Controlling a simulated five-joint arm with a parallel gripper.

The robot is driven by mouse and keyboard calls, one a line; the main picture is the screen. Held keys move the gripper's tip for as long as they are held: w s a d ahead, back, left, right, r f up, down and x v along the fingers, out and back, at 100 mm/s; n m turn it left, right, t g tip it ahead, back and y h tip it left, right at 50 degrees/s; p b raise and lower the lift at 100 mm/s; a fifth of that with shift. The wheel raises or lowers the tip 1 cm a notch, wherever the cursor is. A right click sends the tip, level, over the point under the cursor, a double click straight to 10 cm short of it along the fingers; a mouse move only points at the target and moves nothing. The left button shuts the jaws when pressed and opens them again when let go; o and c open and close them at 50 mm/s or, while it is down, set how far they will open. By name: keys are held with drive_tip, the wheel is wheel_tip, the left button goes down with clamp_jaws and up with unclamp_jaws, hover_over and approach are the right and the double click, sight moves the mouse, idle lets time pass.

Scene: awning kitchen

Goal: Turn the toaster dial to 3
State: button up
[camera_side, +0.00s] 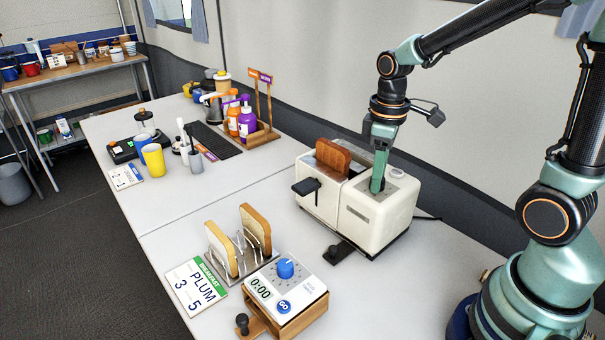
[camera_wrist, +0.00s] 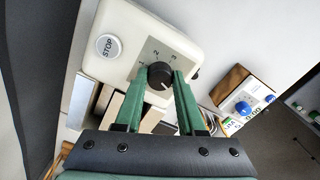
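The cream toaster (camera_side: 375,222) stands on the table with a brown slice of bread (camera_side: 333,156) in one slot. Its black dial (camera_wrist: 159,75) is on the top face, ringed by printed numbers. A small pale mark shows on the dial's lower right edge, but I cannot read its setting surely. My gripper (camera_side: 377,190) points down at the toaster top; it also shows in the wrist view (camera_wrist: 161,70). Its green fingertips sit on either side of the dial, very close. I cannot tell whether they touch it. In the side view the fingers hide the dial.
A STOP button (camera_wrist: 108,46) is near the dial. A toast rack (camera_side: 240,262), a timer box (camera_side: 300,300) with a blue knob, and a card reading PLUM 3 5 (camera_side: 196,286) are in front. Bottles (camera_side: 246,122) and cups stand farther back. The table between is clear.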

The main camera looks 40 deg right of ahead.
clamp_jaws()
drive_tip(key=shift+n, duration=0.3)
drive_tip(key=n, duration=0.3)
drive_tip(key=shift+n, duration=0.3)
drive_tip(key=n, duration=1)
drive_tip(key=shift+r+n, duration=0.1)
drive_tip(key=shift+n, duration=0.3)
drive_tip(key=n, duration=0.4)
drive_tip(key=shift+n, duration=0.4)
